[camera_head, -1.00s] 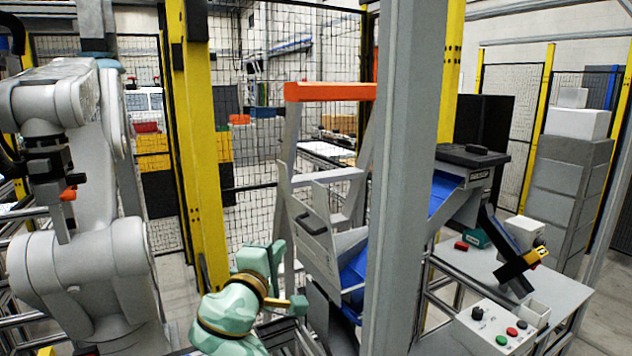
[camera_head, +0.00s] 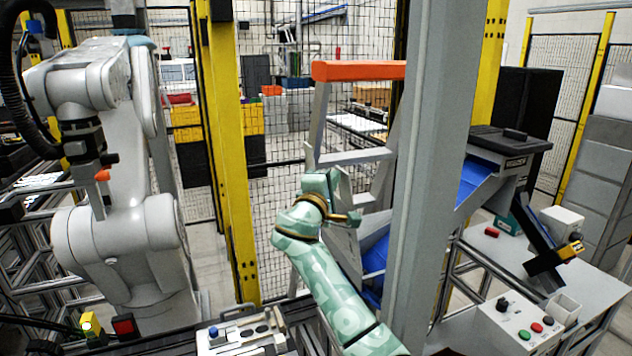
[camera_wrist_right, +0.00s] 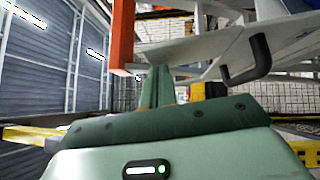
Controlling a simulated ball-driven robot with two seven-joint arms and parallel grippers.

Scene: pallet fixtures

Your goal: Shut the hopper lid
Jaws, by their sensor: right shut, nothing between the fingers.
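The hopper lid (camera_head: 346,246) is a grey panel at the centre of the head view. It stands raised and tilted at the hopper's front, mostly hidden behind my right arm. In the wrist view the lid (camera_wrist_right: 195,45) shows from close by, with its black bar handle (camera_wrist_right: 248,62) at right. The hopper's blue inside (camera_head: 376,254) shows beside the lid. My right gripper (camera_head: 324,180) is green, raised in front of the lid. Its fingers (camera_wrist_right: 155,88) are shut and empty, left of the handle; contact with the lid cannot be told. My left gripper is out of view.
A grey post (camera_head: 428,180) stands right of my right arm. An orange-topped frame (camera_head: 358,70) rises behind it. A yellow fence post (camera_head: 232,170) and a grey industrial arm (camera_head: 118,240) stand at left. A bench (camera_head: 500,258) with buttons is at right.

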